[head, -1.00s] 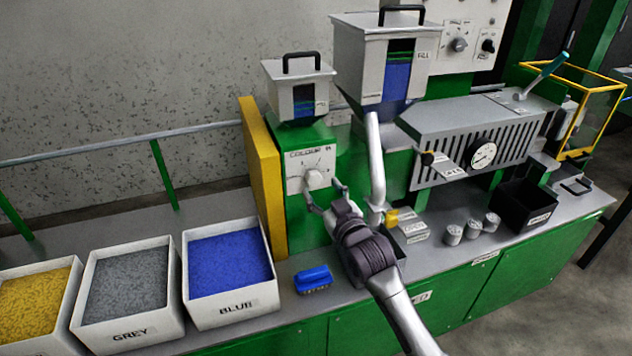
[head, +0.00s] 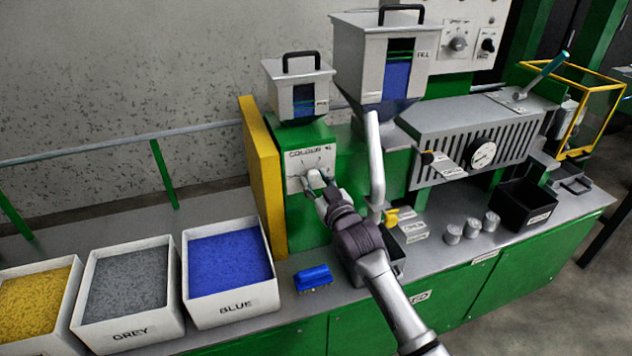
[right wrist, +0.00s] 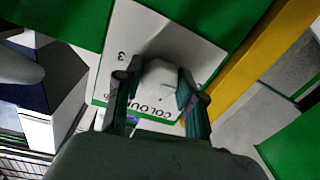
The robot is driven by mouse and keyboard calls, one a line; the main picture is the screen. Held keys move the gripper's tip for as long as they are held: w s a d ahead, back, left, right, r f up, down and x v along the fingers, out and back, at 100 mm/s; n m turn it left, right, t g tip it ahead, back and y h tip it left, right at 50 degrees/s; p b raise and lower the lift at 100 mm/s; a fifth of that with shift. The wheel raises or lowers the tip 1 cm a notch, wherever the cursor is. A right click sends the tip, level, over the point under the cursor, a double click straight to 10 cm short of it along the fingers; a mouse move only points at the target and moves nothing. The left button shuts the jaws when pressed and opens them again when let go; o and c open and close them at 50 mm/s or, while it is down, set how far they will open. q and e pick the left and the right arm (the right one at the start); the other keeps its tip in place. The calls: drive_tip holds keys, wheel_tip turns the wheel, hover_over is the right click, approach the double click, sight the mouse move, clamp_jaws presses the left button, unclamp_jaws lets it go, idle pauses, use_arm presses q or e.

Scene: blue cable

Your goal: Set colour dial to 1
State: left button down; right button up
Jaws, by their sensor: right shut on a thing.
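The colour dial (head: 315,179) is a pale knob on a white plate (head: 299,164) marked COLOUR, on the front of the green housing under the small hopper. My right gripper (head: 316,184) is at the plate with its fingers on both sides of the knob, shut on it. In the right wrist view the knob (right wrist: 160,84) sits between the two fingertips (right wrist: 157,92), and a 3 shows on the plate (right wrist: 125,45). The dial's pointer is hidden, so its setting cannot be read. My left gripper is in neither view.
A yellow panel (head: 263,180) stands just left of the dial. A white pipe (head: 376,165) and yellow valve handle (head: 392,217) are to the right. A blue brush (head: 313,278) and bins, including blue pellets (head: 229,262), are at the front left.

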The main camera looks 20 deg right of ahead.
drive_tip(key=shift+m, duration=0.3)
drive_tip(key=shift+a+m+p, duration=0.1)
drive_tip(key=shift+m+p, duration=0.6)
drive_tip(key=shift+m, duration=0.3)
drive_tip(key=m+p, duration=0.1)
drive_tip(key=m, duration=0.1)
drive_tip(key=shift+m, duration=0.3)
drive_tip(key=m+p, duration=0.1)
drive_tip(key=m, duration=0.2)
drive_tip(key=shift+a+m+t, duration=0.1)
drive_tip(key=shift+m+t, duration=0.2)
drive_tip(key=shift+m+h+p, duration=0.3)
drive_tip(key=shift+m, duration=1.3)
drive_tip(key=o, duration=1.1)
